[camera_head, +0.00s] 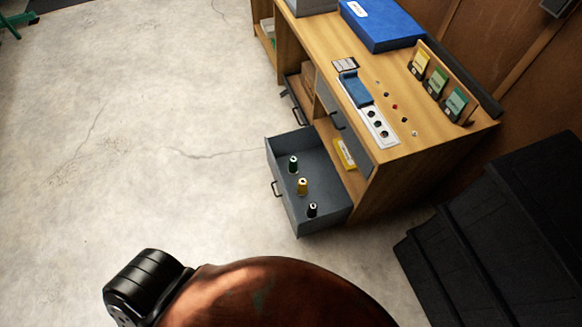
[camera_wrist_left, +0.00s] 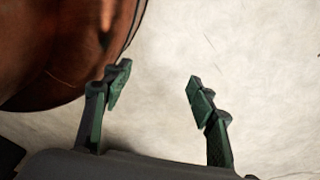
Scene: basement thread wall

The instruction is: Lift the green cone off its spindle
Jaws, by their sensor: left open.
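The green cone (camera_head: 293,165) stands upright in the open grey drawer (camera_head: 332,216), nearest the drawer's far end. A yellow cone (camera_head: 302,187) and a black one (camera_head: 312,210) stand in a row with it. Any spindle under the green cone is hidden or too small to make out. My left gripper (camera_wrist_left: 160,88) is open and empty in the left wrist view, with only pale floor between its fingers. The cones are not in that view. The left gripper does not show in the head view. My right gripper is in neither view.
The drawer juts left from a wooden bench (camera_head: 445,145). On the bench are a blue box (camera_head: 384,24), a white strip with dark round holes (camera_head: 378,127) and a rack of coloured packets (camera_head: 437,83). Dark steps (camera_head: 480,245) stand at lower right. The floor (camera_head: 120,120) left of the drawer is clear.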

